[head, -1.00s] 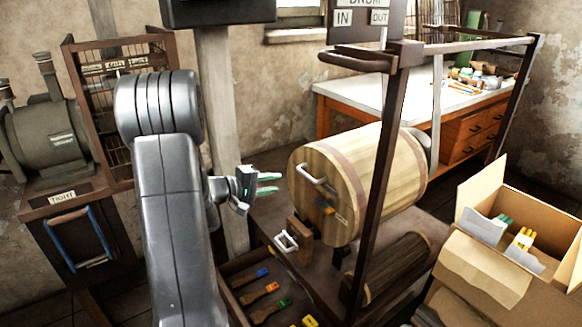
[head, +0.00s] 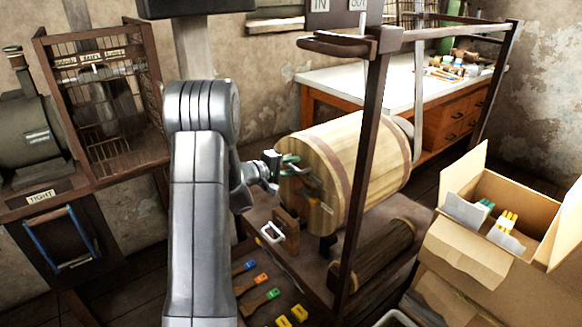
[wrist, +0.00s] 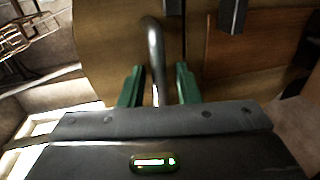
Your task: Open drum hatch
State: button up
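The wooden drum (head: 355,165) lies on its side in a dark frame, its round end toward me. In the wrist view, a grey metal bar handle (wrist: 155,55) stands out from the drum's wooden end (wrist: 110,40). My gripper (head: 291,164) is at the drum's end in the head view, where it partly hides the handle. In the wrist view, my gripper (wrist: 158,85) has its green fingers apart, with the handle between them and a gap on each side.
A wooden block (head: 285,230) and white loop handle (head: 271,233) are below the gripper. A dark frame post (head: 362,170) crosses before the drum. An open cardboard box (head: 480,245) stands at right.

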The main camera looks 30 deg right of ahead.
jog(key=shift+d, duration=0.1)
grip_shut()
